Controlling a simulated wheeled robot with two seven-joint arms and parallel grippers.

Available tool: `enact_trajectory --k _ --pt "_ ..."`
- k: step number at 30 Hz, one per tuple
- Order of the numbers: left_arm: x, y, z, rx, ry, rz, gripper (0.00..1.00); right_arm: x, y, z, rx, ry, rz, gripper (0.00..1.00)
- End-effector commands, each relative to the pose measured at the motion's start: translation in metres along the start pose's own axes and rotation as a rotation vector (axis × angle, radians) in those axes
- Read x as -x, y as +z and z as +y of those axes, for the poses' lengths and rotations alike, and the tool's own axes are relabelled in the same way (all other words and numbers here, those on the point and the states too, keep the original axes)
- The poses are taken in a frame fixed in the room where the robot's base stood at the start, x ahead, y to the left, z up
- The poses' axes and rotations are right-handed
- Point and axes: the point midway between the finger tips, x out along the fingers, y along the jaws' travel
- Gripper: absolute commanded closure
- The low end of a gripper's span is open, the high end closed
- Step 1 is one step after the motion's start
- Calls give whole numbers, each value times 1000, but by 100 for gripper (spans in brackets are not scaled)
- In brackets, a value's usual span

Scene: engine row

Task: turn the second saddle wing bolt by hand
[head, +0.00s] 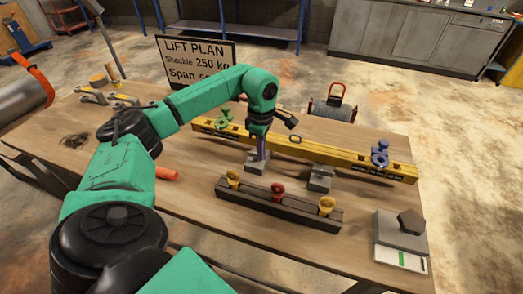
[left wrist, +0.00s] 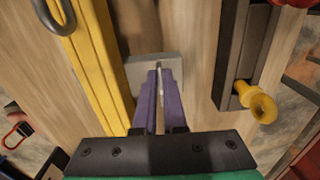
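Two grey saddle blocks stand between the yellow beam (head: 345,160) and a dark rail: one (head: 250,168) under my left gripper, the other (head: 320,179) to its right. My left gripper (head: 258,157) points straight down onto the left block. In the left wrist view, the purple fingers (left wrist: 159,80) are close together over the grey block (left wrist: 172,66). A thin grey upright piece, seemingly the wing of its bolt (left wrist: 157,67), shows between the fingertips. The fingers hide most of it, and its angle is hard to tell. My right gripper is out of view.
The dark rail (head: 270,208) in front carries yellow and red knobs. The beam bears a green shackle (head: 224,119) and a blue shackle (head: 380,154). A cable reel (head: 333,108) and a sign (head: 196,62) stand behind. The table's front right has a grey box (head: 401,232).

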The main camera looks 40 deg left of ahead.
Motion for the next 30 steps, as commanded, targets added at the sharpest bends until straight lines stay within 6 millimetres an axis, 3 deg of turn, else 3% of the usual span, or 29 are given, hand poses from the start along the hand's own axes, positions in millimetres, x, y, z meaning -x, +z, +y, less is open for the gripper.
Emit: enact_trajectory --k 1,2,3,12,17,25,28,30 --pt "4 0 3 3 12 -4 77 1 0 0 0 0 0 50" --pt "4 0 3 3 12 -4 65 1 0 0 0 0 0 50" --pt "4 0 2 2 10 -4 61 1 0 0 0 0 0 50" --pt "2 0 1 1 4 -2 61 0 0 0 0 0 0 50" --pt "18 1 2 1 7 -3 61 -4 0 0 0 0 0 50" --pt "91 1 1 1 10 -6 61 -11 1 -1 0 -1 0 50" --pt "120 0 1 1 10 -5 61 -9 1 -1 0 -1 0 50" --pt "140 -1 1 3 9 -2 61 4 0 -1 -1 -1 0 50"
